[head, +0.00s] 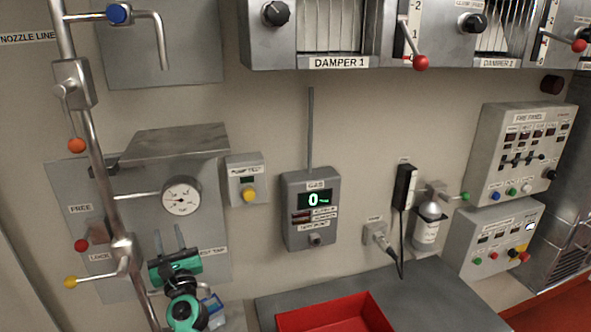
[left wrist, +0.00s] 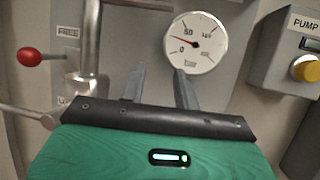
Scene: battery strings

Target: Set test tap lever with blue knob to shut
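A lever with a blue knob (head: 118,13) shows at the top left in the head view, running right from the upright pipe in front of a bent spout. A label reading "…ST TAP" (head: 211,250) is lower down, partly hidden by my left gripper (head: 168,236). That gripper is well below the blue knob, in front of the wall panel under the pressure gauge. In the left wrist view its two fingers (left wrist: 160,78) stand apart with nothing between them. A small blue patch beside the gripper's wrist is too covered to identify. My right gripper is out of view.
The pipe (head: 102,185) also carries orange, red and yellow knobbed levers close to my left arm. The gauge (head: 181,195) and pump test box (head: 246,180) are nearby. A red tray (head: 335,318) lies on the grey bench. Damper boxes overhang the upper right.

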